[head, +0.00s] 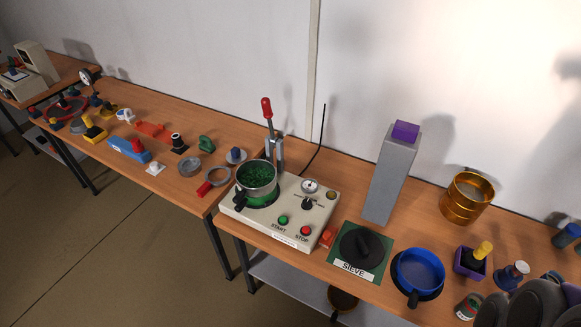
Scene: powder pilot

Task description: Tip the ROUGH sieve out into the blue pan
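A steel round vessel (257,186) full of green granules sits upright on the beige machine; it looks like a sieve, but I read no ROUGH label on it. The blue pan (419,270) stands on the bench at the right, with a black handle toward the front, and looks empty. A brass sieve-like cylinder (467,198) stands behind it, near the wall. Dark grey rounded parts at the bottom right corner appear to be my arm. My gripper's fingers do not show.
The beige machine (322,218) has a red-handled lever (267,108) and START and STOP buttons. A green SIEVE plate (375,268) with a black round piece lies between machine and pan. A tall grey block (389,180) rises behind. Small tools crowd the left bench.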

